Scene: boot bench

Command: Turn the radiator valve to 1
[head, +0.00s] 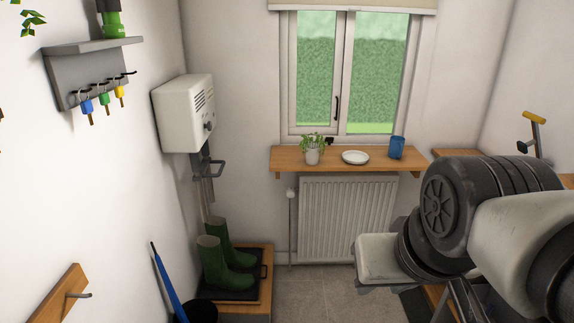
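The radiator (346,219) is white and ribbed, on the back wall under the window shelf. Its valve (290,194) is a small pale knob at the radiator's upper left, on top of a thin vertical pipe. The knob's numbers and marker are too small to read. My arm reaches in from the right, and its pale end part is in front of the radiator's lower right corner, well apart from the valve. I cannot make out the gripper's fingers or anything held.
A wooden shelf (342,161) with a potted plant (312,156), a white dish (355,158) and a blue cup (397,148) overhangs the radiator. Green boots (212,262) stand on a dark tray at lower left. A white heater box (184,114) hangs left. Tiled floor (312,290) before the radiator is clear.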

